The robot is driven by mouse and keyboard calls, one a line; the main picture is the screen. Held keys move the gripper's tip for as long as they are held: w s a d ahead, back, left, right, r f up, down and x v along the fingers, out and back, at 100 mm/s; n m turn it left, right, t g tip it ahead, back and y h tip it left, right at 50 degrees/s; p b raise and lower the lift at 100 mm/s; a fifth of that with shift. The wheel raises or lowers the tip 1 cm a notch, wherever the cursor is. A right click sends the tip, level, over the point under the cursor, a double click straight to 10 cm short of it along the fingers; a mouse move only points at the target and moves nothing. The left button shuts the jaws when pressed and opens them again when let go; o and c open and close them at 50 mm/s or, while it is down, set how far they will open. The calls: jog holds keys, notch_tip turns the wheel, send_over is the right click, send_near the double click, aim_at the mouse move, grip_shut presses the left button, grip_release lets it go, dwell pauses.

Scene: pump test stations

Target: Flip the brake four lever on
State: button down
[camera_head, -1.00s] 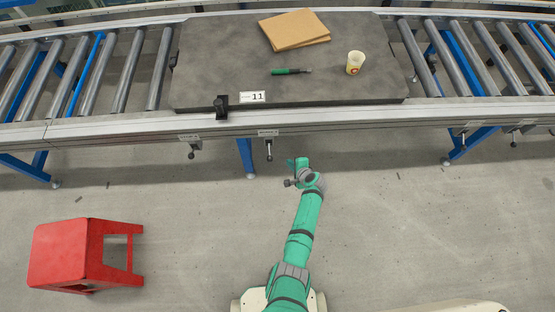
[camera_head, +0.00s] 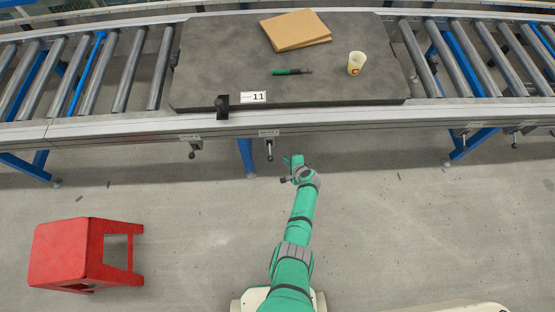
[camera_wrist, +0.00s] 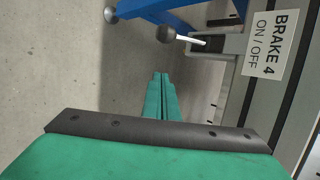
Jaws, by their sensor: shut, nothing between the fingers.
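The brake four lever (camera_wrist: 186,38) shows in the wrist view as a pale rod with a dark ball knob, sticking out from its mount. The label (camera_wrist: 269,45) beside it reads "BRAKE 4 ON / OFF". In the head view this lever (camera_head: 270,150) hangs below the conveyor's front rail, under a small label. My gripper (camera_wrist: 160,82) is shut and empty, its green fingertips a little short of the knob and apart from it. In the head view my gripper (camera_head: 291,160) is just right of and below the lever.
Another lever (camera_head: 192,149) hangs to the left, and more (camera_head: 464,140) hang at the right. A blue conveyor leg (camera_head: 246,157) stands just left of the lever. A red stool (camera_head: 70,252) stands on the floor at left. The floor around my arm is clear.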

jog(key=x, duration=0.5)
jog(key=shift+s+a, duration=0.1)
dwell(0.7)
jog(key=shift+a, duration=0.15)
jog(key=shift+s+a+r, duration=0.35)
jog(key=shift+a+r, duration=0.05)
jog(key=shift+a, duration=0.3)
jog(key=shift+s+a+r, duration=0.35)
jog(key=shift+a+r, duration=0.05)
jog(key=shift+a, duration=0.35)
jog(key=shift+d, duration=0.15)
